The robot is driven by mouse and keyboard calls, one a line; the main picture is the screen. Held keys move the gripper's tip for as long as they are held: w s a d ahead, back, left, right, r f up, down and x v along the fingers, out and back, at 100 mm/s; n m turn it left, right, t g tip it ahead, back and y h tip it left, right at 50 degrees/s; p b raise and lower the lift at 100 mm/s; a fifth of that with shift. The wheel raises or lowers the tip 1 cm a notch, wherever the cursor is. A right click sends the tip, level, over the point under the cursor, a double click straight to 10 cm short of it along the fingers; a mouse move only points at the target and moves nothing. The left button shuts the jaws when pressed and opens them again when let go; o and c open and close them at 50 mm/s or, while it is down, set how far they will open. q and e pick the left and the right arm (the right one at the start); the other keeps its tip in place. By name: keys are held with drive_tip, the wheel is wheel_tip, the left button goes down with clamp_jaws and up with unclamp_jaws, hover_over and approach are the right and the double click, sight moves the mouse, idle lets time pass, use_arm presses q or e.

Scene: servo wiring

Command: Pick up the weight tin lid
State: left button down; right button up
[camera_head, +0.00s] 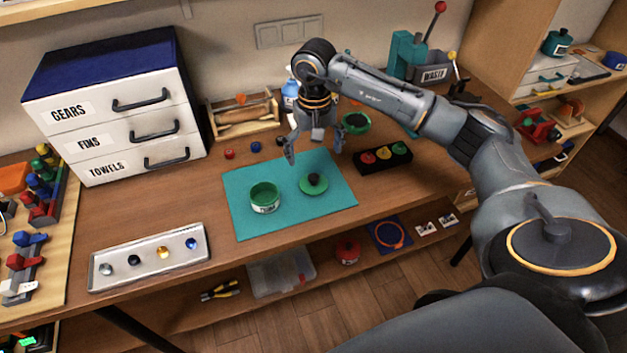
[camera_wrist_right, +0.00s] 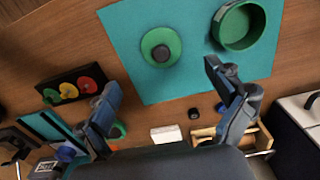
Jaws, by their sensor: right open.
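The weight tin lid (camera_head: 313,184) is a round green disc with a dark knob. It lies on the teal mat (camera_head: 240,222), to the right of the open green tin (camera_head: 265,198). In the right wrist view the lid (camera_wrist_right: 160,46) is at upper middle, with the tin (camera_wrist_right: 238,25) to its right. My right gripper (camera_head: 314,152) is open and empty, above the back edge of the mat and behind the lid. Its spread fingers also show in the right wrist view (camera_wrist_right: 165,85), apart from the lid. My left gripper is out of view.
A black holder with coloured discs (camera_head: 383,157) stands right of the mat. A wooden box (camera_head: 243,116) and a white drawer unit (camera_head: 115,105) stand behind and left. A metal tray (camera_head: 150,258) lies front left. The mat around the lid is clear.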

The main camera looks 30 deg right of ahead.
sight(314, 177)
wheel_tip(314, 177, down, 4)
drive_tip(key=shift+r+p, duration=0.25)
drive_tip(key=shift+p, duration=0.05)
drive_tip(key=shift+f+p, duration=0.4)
drive_tip(key=shift+f, duration=0.15)
drive_tip(key=f, duration=0.1)
drive_tip(key=f+p, duration=0.1)
drive_tip(key=f, duration=0.1)
drive_tip(key=shift+w+f+p, duration=0.2)
drive_tip(key=shift+f+p, duration=0.1)
drive_tip(key=shift+f, duration=0.4)
drive_tip(key=shift+c, duration=0.5)
drive_tip(key=c, duration=1.1)
drive_tip(key=shift+s, duration=0.15)
drive_tip(key=c, duration=0.4)
